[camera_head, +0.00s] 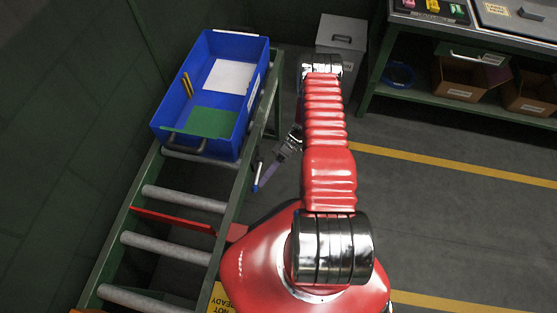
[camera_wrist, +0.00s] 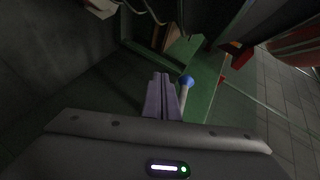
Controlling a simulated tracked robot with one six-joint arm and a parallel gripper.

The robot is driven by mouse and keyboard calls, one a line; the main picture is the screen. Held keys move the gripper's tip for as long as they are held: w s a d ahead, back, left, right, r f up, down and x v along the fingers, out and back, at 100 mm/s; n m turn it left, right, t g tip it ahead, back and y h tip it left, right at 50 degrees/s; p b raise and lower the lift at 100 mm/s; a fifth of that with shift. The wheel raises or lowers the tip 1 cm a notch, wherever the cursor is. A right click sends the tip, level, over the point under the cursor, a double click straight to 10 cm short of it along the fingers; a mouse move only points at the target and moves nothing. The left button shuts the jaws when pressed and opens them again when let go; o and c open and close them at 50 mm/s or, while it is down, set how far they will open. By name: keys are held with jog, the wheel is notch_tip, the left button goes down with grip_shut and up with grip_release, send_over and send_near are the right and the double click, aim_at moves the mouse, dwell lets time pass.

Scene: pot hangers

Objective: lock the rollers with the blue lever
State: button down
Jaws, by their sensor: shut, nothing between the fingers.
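The blue lever is a pale rod with a round blue knob (camera_wrist: 187,81) in the wrist view, standing beside a green frame part. My gripper (camera_wrist: 160,80) is shut and empty, its two purple fingers together just left of the knob. A narrow gap shows between fingers and knob; whether they touch lower down I cannot tell. In the head view my gripper (camera_head: 265,183) is beside the right side of the roller conveyor, low by its green rail. The grey rollers (camera_head: 185,199) lie across the green frame. The lever is small and hard to make out in the head view.
A blue crate (camera_head: 238,136) with a white sheet and a green sheet sits on the conveyor's far end. A red bar (camera_head: 172,220) crosses the frame between rollers. A grey bin (camera_head: 341,38) and a workbench with boxes (camera_head: 460,84) stand behind. Floor to the right is clear.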

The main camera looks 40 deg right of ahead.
jog(key=f+v, duration=0.1)
jog(key=v, duration=0.9)
jog(key=shift+w+d+f, duration=0.3)
jog(key=shift+d, duration=0.25)
